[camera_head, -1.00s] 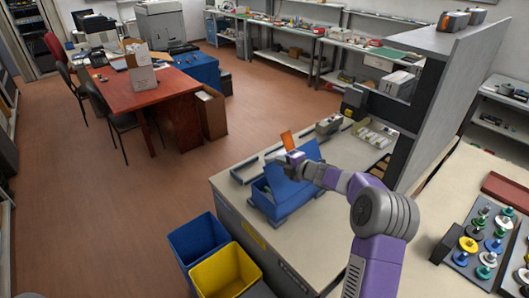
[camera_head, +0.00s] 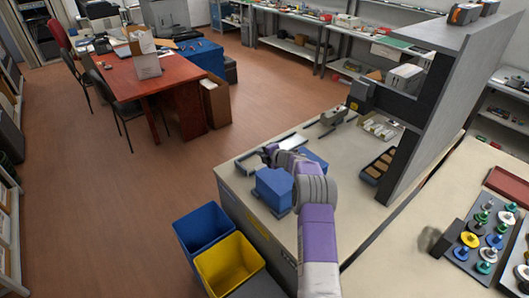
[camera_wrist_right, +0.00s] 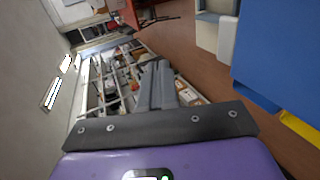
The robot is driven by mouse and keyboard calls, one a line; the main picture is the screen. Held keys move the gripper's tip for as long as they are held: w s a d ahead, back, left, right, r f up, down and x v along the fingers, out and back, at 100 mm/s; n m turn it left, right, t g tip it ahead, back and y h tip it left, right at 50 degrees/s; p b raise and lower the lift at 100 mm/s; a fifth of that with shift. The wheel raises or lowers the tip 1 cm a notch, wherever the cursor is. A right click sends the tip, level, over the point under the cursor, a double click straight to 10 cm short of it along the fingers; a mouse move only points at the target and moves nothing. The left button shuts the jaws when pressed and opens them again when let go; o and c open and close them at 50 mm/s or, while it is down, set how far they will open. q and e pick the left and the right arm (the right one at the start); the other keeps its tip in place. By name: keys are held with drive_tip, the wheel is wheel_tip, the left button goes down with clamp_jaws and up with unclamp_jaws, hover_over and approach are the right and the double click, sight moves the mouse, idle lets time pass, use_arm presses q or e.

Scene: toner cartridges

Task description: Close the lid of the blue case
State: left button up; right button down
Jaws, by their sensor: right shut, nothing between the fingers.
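The blue case (camera_head: 272,188) stands on the light worktop, partly covered by my right arm. Its front side shows left of the arm, and another blue part (camera_head: 316,160) shows behind the arm. I cannot tell how far the lid is open. My right gripper (camera_head: 268,152) is above the far left side of the case. In the right wrist view its fingers (camera_wrist_right: 156,86) are together with nothing between them, and a large blue surface (camera_wrist_right: 283,55) is at the upper right, apart from the fingers. My left gripper is not in view.
A blue bin (camera_head: 202,228) and a yellow bin (camera_head: 228,268) stand on the floor left of the worktop (camera_head: 350,210). A dark tray (camera_head: 380,165) and a grey partition (camera_head: 428,110) are to the right. Grey rails lie behind the case.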

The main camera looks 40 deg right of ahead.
sight(258, 166)
drive_tip(key=f+b, duration=0.1)
drive_tip(key=w+f, duration=0.1)
drive_tip(key=f, duration=0.1)
drive_tip(key=w+f+b, duration=0.1)
drive_tip(key=f, duration=0.1)
drive_tip(key=shift+w+b, duration=0.1)
drive_tip(key=shift+b, duration=0.2)
drive_tip(key=shift+w+f+b, duration=0.15)
drive_tip(key=shift+f+b, duration=0.25)
drive_tip(key=shift+f, duration=0.2)
drive_tip(key=shift+w+f+b, duration=0.15)
drive_tip(key=shift+f+b, duration=0.2)
drive_tip(key=shift+f, duration=0.25)
drive_tip(key=shift+r+p, duration=0.35)
drive_tip(key=shift+r, duration=0.15)
wheel_tip(258, 166, up, 5)
drive_tip(key=shift+f+p, duration=0.15)
drive_tip(key=shift+p, duration=1.05)
wheel_tip(258, 166, up, 8)
drive_tip(key=shift+r+p, duration=0.2)
drive_tip(key=shift+p, duration=0.2)
drive_tip(key=shift+f, duration=0.1)
